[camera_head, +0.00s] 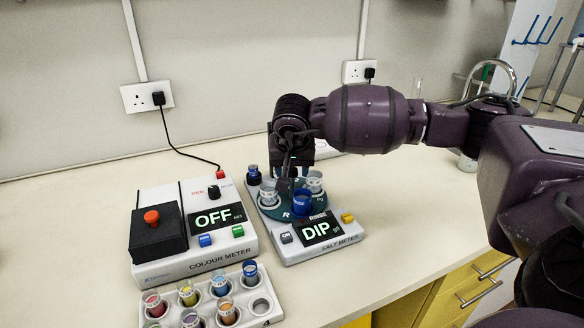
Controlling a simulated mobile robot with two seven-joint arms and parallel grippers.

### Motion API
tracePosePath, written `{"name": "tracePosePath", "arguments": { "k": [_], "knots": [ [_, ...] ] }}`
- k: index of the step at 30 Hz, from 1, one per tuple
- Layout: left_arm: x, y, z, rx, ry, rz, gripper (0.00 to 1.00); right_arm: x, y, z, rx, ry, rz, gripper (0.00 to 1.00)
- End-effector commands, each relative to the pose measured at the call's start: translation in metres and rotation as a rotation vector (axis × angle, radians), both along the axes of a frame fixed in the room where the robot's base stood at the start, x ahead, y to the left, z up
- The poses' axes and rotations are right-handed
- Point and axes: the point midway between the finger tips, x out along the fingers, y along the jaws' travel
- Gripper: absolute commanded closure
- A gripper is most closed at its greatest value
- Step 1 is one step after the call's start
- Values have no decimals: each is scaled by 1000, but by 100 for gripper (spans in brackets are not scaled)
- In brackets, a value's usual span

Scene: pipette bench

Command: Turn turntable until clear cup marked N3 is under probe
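The teal turntable (283,214) sits on the back of the white salt meter (330,249). A clear cup (268,193) stands at its left, another clear cup (315,182) at its right, and a blue cup (302,203) at the front beside a white letter R. The marks on the clear cups are too small to read, so I cannot tell which is N3. My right gripper (287,180) points down over the turntable; its fingers are dark and partly hidden, and I cannot tell whether they touch anything. I cannot make out the probe clearly. My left gripper is not in view.
The salt meter display (318,229) reads RINSE and DIP. The colour meter (205,262) stands to the left, its display reading OFF. A white rack (262,305) with several coloured vials is in front.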

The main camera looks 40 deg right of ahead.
Motion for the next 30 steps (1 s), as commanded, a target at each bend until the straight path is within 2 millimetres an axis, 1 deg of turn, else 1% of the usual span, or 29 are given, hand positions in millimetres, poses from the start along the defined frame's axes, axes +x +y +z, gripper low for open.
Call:
{"name": "tracePosePath", "arguments": {
  "k": [8,11,13,17,24,30],
  "knots": [
    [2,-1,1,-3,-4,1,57,0,0,0,-1,1,0,44],
    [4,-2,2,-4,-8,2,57,-1,1,3,-1,1,0,44],
    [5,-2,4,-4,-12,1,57,-3,2,9,-1,-2,0,44],
    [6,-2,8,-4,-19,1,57,-9,6,28,-1,-4,-1,44],
    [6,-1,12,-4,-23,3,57,-22,16,69,-1,-4,1,44],
    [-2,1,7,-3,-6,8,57,-30,22,92,0,-2,0,44]
  ]
}}
